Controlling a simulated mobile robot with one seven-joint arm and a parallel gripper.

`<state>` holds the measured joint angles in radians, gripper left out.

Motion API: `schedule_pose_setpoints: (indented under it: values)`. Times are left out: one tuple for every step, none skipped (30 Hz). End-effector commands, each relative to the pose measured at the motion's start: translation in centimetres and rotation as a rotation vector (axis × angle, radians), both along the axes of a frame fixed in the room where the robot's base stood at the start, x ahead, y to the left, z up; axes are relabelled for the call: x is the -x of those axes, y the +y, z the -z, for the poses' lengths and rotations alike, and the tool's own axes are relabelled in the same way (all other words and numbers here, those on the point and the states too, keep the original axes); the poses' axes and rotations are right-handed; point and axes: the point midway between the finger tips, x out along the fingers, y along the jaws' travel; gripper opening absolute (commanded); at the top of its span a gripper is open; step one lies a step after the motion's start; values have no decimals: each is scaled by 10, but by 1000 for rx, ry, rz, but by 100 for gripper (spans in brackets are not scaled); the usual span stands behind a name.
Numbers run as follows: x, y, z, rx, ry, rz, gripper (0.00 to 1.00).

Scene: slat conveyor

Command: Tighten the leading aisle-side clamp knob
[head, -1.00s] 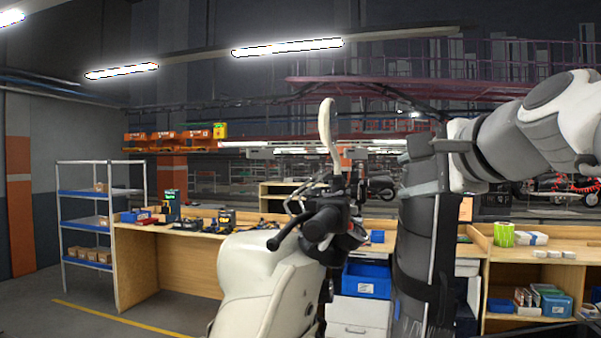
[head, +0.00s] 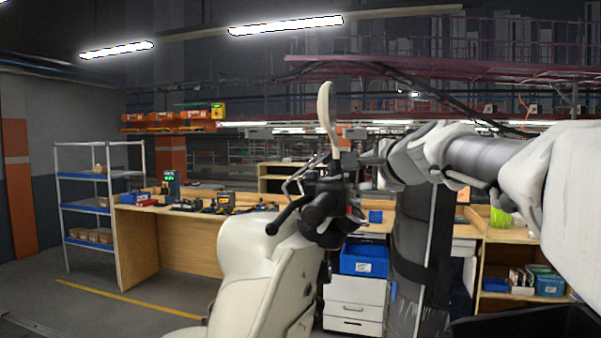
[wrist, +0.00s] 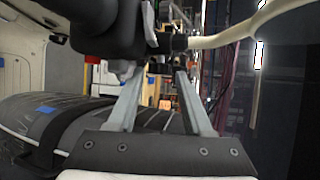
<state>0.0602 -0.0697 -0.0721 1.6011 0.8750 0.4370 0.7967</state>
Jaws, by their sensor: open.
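A cream scooter (head: 258,265) stands in the head view's lower middle, with a black handlebar (head: 325,210) and an upright cream mirror (head: 326,115). I cannot pick out any clamp knob for certain in either view. My gripper (head: 352,158) is beside the mirror stem, above the handlebar, partly lost against the dark parts. In the wrist view my gripper (wrist: 158,72) is open, its two grey fingers apart with nothing clearly held. The fingertips are close to the black handlebar parts (wrist: 100,30) and the cream mirror (wrist: 225,36); whether they touch I cannot tell.
A wooden bench (head: 140,235) with tools stands behind on the left, beside a shelf rack (head: 65,205). A blue bin (head: 365,257) on white drawers (head: 352,305) is behind the scooter. Open floor lies at the left front.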

Motion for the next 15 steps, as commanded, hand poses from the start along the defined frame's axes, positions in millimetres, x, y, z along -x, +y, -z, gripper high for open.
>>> schedule_pose_setpoints:
  values:
    - [-5, 1, 2, 0, 2, -1, 50]
    - [-7, 2, 2, 0, 2, -1, 50]
    - [-9, 2, 2, 0, 1, -1, 50]
    - [-10, 3, 3, 0, 1, -1, 50]
    - [-11, 3, 3, 0, 1, -1, 50]
    - [-12, 3, 3, 0, 1, -1, 50]
    - [-12, 3, 3, 0, 1, -1, 50]
    - [-13, 3, 4, 0, 1, -1, 50]
    - [-13, 3, 4, 0, 1, -1, 50]
    - [-13, 3, 4, 0, 0, -1, 50]
    - [-13, 3, 4, 0, 0, -1, 50]
    - [-13, 3, 4, 0, 0, -1, 50]
    - [-13, 3, 4, 0, 0, -1, 50]
    - [-13, 3, 4, 0, 0, 0, 50]
    - [-13, 3, 3, 0, 0, 0, 45]
